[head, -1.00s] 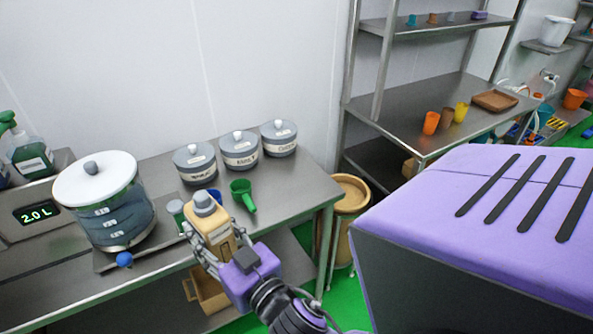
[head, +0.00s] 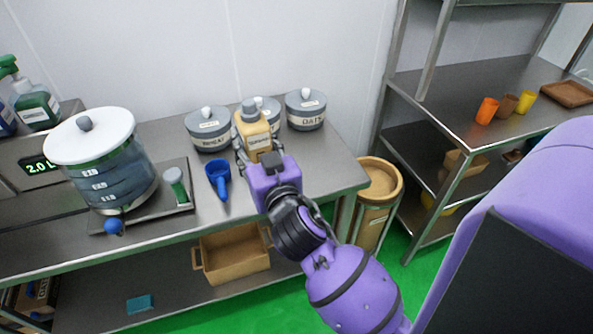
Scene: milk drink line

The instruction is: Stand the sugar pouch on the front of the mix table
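The sugar pouch (head: 254,129) is tan with a grey cap and a small label, and it is upright. My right gripper (head: 258,152) is around its lower part and appears shut on it. The pouch is over the right half of the steel mix table (head: 323,167), in front of the lidded canisters. The gripper hides its base, so I cannot tell whether it touches the table. My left gripper is not in view.
Grey canisters (head: 208,131) stand at the back, one partly hidden by the pouch. A clear dispenser (head: 105,180) stands at the left. Bare tabletop shows at the right, beside a brown bin (head: 374,195).

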